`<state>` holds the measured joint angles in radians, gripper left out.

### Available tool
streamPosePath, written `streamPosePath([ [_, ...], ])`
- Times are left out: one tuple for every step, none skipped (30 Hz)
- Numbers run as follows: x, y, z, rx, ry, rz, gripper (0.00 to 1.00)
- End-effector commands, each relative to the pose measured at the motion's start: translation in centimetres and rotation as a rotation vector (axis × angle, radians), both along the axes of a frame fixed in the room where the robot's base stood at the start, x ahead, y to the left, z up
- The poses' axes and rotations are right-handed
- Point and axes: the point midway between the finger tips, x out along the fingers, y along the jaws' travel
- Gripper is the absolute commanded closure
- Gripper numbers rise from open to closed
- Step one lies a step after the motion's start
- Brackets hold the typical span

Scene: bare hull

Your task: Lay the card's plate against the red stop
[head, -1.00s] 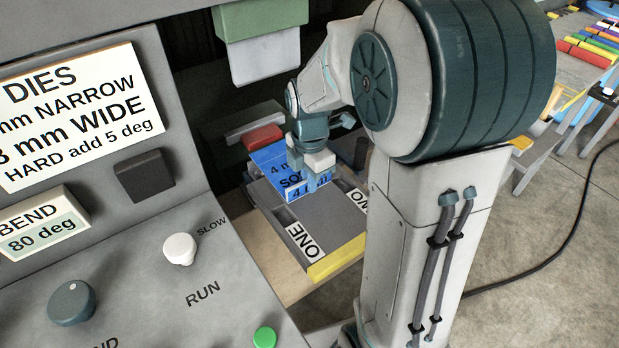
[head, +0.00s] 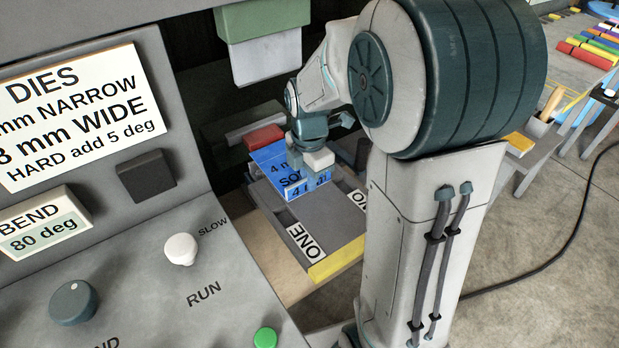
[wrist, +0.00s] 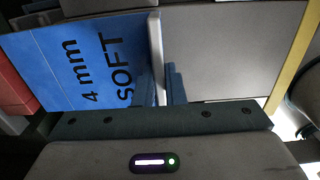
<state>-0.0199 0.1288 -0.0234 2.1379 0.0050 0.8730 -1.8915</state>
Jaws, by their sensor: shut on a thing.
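A blue plate (head: 268,161) marked "4 mm SOFT" lies on the grey bed (head: 332,221) under the press; it also shows in the wrist view (wrist: 60,65). Its near edge has a raised lip with lettering. My gripper (head: 314,170) is shut on this lip, and its fingers also show in the wrist view (wrist: 160,88). The red stop (head: 264,137) stands at the plate's far end and at the left edge of the wrist view (wrist: 12,98). Plate and stop look very close; I cannot tell whether they touch. A card (head: 44,222) reads "BEND 80 deg".
A green and white press head (head: 265,45) hangs above the bed. The control panel (head: 150,270) with knobs fills the left. A yellow strip (head: 335,258) edges the bed's near side, beside the "ONE" label (head: 306,242). Coloured bars (head: 588,50) lie on a far table.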

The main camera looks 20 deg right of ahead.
Motion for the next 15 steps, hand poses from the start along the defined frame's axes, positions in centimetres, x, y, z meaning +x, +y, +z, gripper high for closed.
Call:
streamPosePath([
  [0.11, 0.04, 0.05, 0.000, -0.001, 0.000, 1.00],
  [0.15, 0.05, 0.05, 0.000, -0.001, 0.000, 1.00],
  [0.21, 0.07, 0.04, 0.000, -0.001, 0.000, 1.00],
  [0.25, 0.08, 0.04, 0.000, -0.001, 0.000, 1.00],
  [0.29, 0.10, 0.04, 0.000, -0.001, 0.000, 1.00],
  [0.34, 0.11, 0.03, 0.000, -0.001, 0.000, 1.00],
  [0.38, 0.12, 0.03, 0.000, -0.001, 0.000, 1.00],
  [0.43, 0.14, 0.02, 0.000, -0.001, 0.000, 1.00],
  [0.49, 0.16, 0.02, 0.000, -0.001, 0.000, 1.00],
  [0.52, 0.17, 0.01, 0.000, -0.001, 0.000, 1.00],
  [0.57, 0.19, 0.01, 0.000, -0.001, 0.000, 1.00],
  [0.63, 0.20, 0.00, 0.000, -0.001, 0.000, 1.00],
  [0.67, 0.22, 0.00, 0.000, -0.001, 0.000, 1.00],
  [0.71, 0.23, -0.01, 0.000, -0.001, 0.000, 1.00],
  [0.77, 0.25, -0.01, 0.000, -0.001, 0.000, 1.00],
])
